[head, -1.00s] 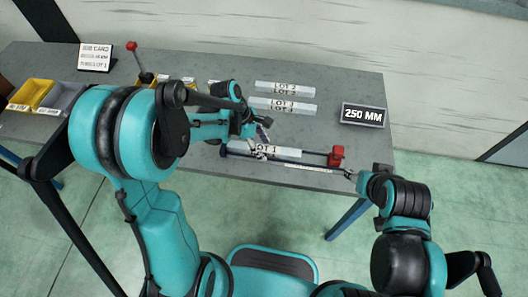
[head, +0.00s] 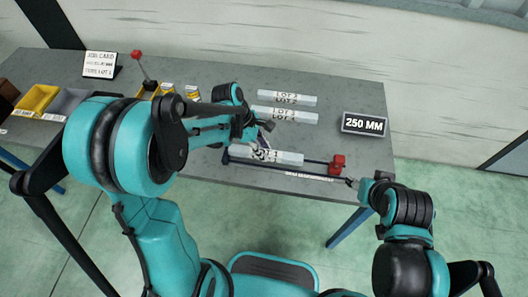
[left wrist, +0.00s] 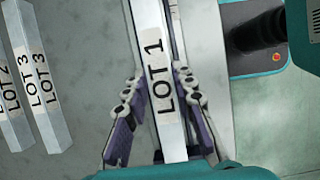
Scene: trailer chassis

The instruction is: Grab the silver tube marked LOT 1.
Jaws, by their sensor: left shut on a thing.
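The silver tube marked LOT 1 (head: 287,158) lies along a dark rail fixture near the table's front edge. Its label reads clearly in the left wrist view (left wrist: 165,92), where the tube runs between my purple-padded fingers. My left gripper (head: 263,154) is shut on this tube near its left end and covers part of the label in the head view. Whether the tube is lifted off the fixture cannot be told. My right gripper (head: 352,182) is by the table's front edge, right of the tube; its fingers are too small to judge.
Two similar tubes, LOT 2 (head: 287,98) and LOT 3 (head: 284,115), lie behind. A red block (head: 337,164) sits at the fixture's right end. A 250 MM sign (head: 364,123) stands at the right. Yellow (head: 37,99) and grey bins are at the left.

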